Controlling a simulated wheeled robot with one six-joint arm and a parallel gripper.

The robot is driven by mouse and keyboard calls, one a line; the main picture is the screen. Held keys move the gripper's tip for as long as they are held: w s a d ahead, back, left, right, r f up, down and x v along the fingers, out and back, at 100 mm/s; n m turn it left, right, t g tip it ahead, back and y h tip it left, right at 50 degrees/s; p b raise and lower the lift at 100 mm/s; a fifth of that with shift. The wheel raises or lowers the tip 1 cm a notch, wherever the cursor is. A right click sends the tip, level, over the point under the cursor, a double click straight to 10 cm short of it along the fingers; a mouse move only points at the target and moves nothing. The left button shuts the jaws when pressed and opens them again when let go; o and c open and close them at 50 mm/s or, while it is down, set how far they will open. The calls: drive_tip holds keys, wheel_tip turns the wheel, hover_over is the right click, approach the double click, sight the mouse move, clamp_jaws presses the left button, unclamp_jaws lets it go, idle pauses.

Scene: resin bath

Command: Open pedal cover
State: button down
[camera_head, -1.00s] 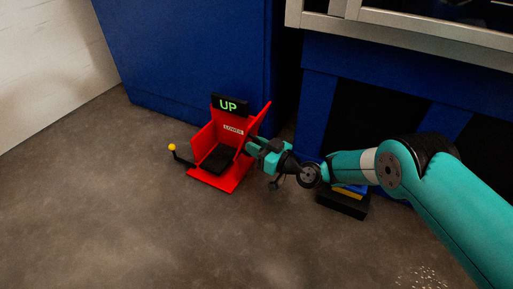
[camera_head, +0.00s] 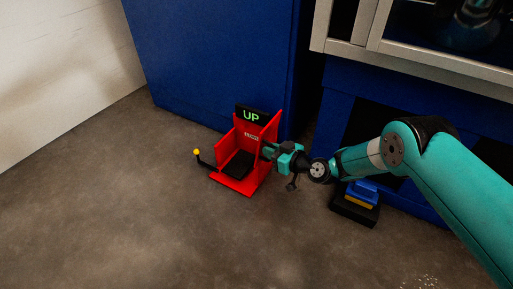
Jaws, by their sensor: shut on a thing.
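A red pedal housing (camera_head: 236,185) stands on the floor against the blue cabinet, with raised side walls and an open front. The black pedal (camera_head: 240,164) shows inside it, uncovered from this side. I cannot tell which panel is the cover.
A black pedal unit with blue and yellow parts (camera_head: 358,203) sits on the floor to the right, under my arm. The blue cabinet (camera_head: 215,60) stands behind the housing, a metal-framed bench (camera_head: 420,65) at upper right. The floor in front is clear.

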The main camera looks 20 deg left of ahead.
drive_tip(key=shift+d, duration=0.1)
drive_tip(key=c, duration=1.4)
unclamp_jaws()
drive_tip(key=shift+c, duration=0.2)
drive_tip(key=shift+s+d+r, duration=0.1)
drive_tip(key=shift+d, duration=0.05)
drive_tip(key=p+v, duration=0.9)
drive_tip(key=v, duration=0.8)
